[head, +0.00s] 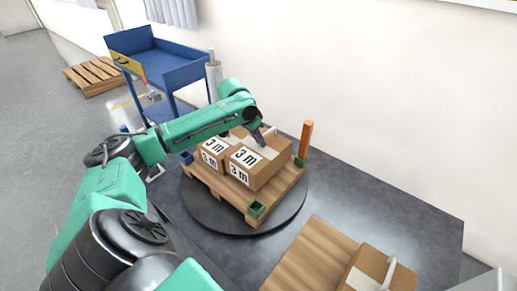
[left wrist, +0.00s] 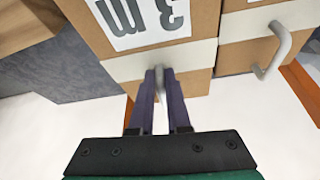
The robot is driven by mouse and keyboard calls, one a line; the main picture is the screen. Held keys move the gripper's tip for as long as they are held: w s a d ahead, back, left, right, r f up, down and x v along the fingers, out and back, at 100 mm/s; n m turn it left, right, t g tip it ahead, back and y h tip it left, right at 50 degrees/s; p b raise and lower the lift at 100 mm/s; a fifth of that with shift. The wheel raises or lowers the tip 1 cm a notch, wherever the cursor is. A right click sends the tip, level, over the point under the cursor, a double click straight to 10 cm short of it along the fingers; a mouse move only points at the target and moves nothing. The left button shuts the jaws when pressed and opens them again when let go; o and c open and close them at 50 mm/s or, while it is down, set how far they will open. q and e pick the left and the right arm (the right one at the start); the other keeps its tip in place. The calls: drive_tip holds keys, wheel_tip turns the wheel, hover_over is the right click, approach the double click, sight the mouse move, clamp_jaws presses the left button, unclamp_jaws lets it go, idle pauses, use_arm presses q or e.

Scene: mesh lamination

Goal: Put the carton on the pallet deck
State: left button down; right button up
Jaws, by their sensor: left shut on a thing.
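A brown carton (head: 256,170) with a white "3 m" label is at the right of the pallet deck (head: 229,205), on or just above it; I cannot tell which. My left gripper (head: 262,135) is over its top. In the left wrist view, the fingers (left wrist: 160,75) are shut on the grey handle of this carton (left wrist: 100,40). A second carton (head: 212,158) with the same label stands on the deck to its left. It also shows in the left wrist view (left wrist: 245,60), with its handle free. My right gripper is not in view.
The pallet sits on a dark round turntable (head: 200,207). An orange post (head: 305,138) stands at its right corner. Another carton (head: 370,268) is on a wooden surface (head: 308,258) at the lower right. A blue cart (head: 160,62) and an empty pallet (head: 95,76) stand at the back left.

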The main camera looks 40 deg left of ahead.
sight(258, 147)
use_arm(q)
wheel_tip(258, 147, down, 3)
drive_tip(key=shift+f, duration=0.35)
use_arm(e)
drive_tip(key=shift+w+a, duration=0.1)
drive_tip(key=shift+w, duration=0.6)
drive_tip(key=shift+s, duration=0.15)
use_arm(q)
drive_tip(key=c, duration=0.9)
unclamp_jaws()
drive_tip(key=shift+f, duration=0.1)
